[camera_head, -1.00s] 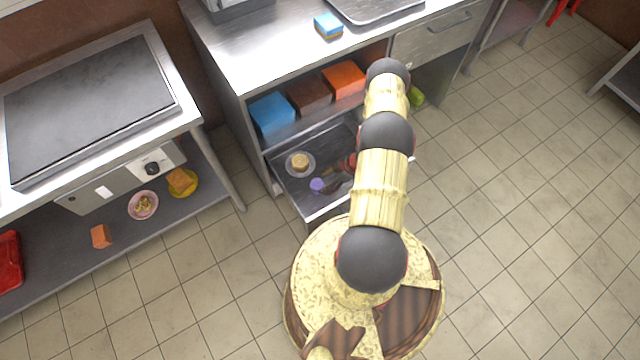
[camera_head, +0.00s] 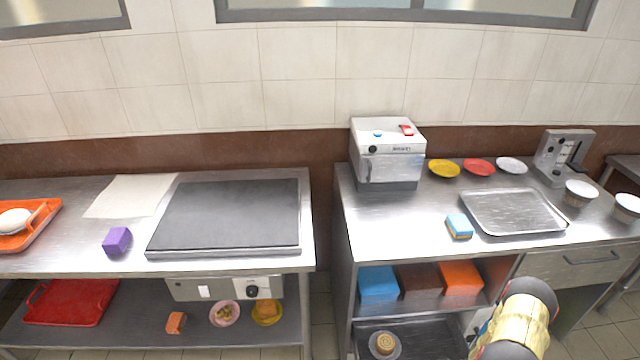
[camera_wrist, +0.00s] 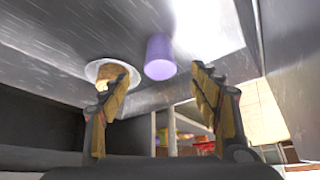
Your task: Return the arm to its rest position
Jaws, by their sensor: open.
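My arm (camera_head: 518,325) shows at the bottom right of the head view, in front of the right counter. My gripper (camera_wrist: 160,82) shows in the wrist view with its two fingers spread apart and nothing between them. The wrist view appears upside down. Beyond the fingers, a purple cup (camera_wrist: 160,58) and a white plate (camera_wrist: 93,70) with a round brown item (camera_wrist: 112,72) are on a metal surface. The plate (camera_head: 372,341) also shows low in the right counter in the head view. The gripper is out of sight in the head view.
The right counter (camera_head: 400,222) has shelves with blue (camera_head: 378,284), brown (camera_head: 418,279) and orange (camera_head: 461,278) blocks. A metal tray (camera_head: 512,212), a sponge (camera_head: 459,226) and a grey machine (camera_head: 387,150) stand on top. The left counter holds a dark griddle (camera_head: 230,215).

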